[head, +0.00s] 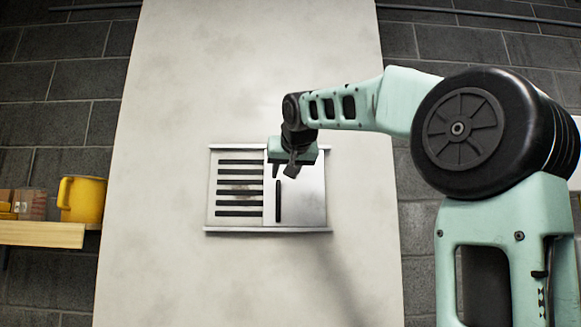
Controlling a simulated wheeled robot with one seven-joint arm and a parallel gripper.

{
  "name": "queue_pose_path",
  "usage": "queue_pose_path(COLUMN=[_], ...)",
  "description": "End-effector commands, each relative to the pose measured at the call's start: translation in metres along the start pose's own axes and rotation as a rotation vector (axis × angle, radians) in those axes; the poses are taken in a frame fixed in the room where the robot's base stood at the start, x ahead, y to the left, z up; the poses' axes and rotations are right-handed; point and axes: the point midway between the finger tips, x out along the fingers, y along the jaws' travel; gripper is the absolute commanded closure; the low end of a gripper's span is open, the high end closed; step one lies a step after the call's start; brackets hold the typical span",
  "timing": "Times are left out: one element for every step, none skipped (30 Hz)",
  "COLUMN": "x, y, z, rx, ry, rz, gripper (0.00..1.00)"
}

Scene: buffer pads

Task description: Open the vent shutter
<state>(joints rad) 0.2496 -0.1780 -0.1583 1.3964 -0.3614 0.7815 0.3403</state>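The vent shutter (308,205) is a smooth light-grey panel on the white wall panel, set between an upper and a lower rail. It covers the right half of the vent. The slotted grille (240,170) shows on the left half, with several dark horizontal slots. A dark vertical handle (278,201) stands near the shutter's left edge. My gripper (283,172) is in front of the shutter's top left part, pointing down, just above the handle in the picture. Its dark fingers look spread apart with nothing between them. I cannot tell whether it touches the shutter.
A wooden shelf (42,234) at the left holds a yellow mug (82,199) and small brown boxes (30,204). The white wall panel (160,270) around the vent is bare. Dark block wall (60,125) lies on both sides.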

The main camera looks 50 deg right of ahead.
Motion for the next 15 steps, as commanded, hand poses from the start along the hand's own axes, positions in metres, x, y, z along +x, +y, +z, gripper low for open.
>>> queue_pose_path(x=[-0.011, -0.018, -0.026, -0.031, -0.036, -0.042, -0.046, -0.050, -0.054, -0.056, -0.058, -0.060, -0.061, -0.062, -0.063], y=[0.000, 0.000, 0.000, 0.000, 0.000, 0.001, 0.001, 0.001, 0.000, 0.000, 0.000, 0.000, 0.000, 0.000, 0.000], z=[0.002, 0.002, 0.002, 0.002, 0.002, 0.001, 0.001, 0.001, 0.000, 0.000, 0.000, 0.000, 0.000, 0.000, 0.000], rx=[0.001, 0.001, 0.001, 0.000, 0.000, 0.000, 0.000, 0.000, 0.000, 0.000, 0.000, 0.000, 0.000, 0.000, 0.000], ry=[0.005, 0.005, 0.005, 0.004, 0.004, 0.004, 0.003, 0.003, 0.002, 0.002, 0.002, 0.002, 0.001, 0.001, 0.000], rz=[-0.001, -0.001, -0.001, -0.001, 0.000, 0.000, 0.001, 0.000, 0.001, 0.001, 0.000, 0.000, 0.001, 0.001, 0.001], gripper=[0.64, 0.64, 0.64, 0.64, 0.64, 0.64, 0.64, 0.64, 0.64, 0.64, 0.64, 0.64, 0.64, 0.64, 0.64])
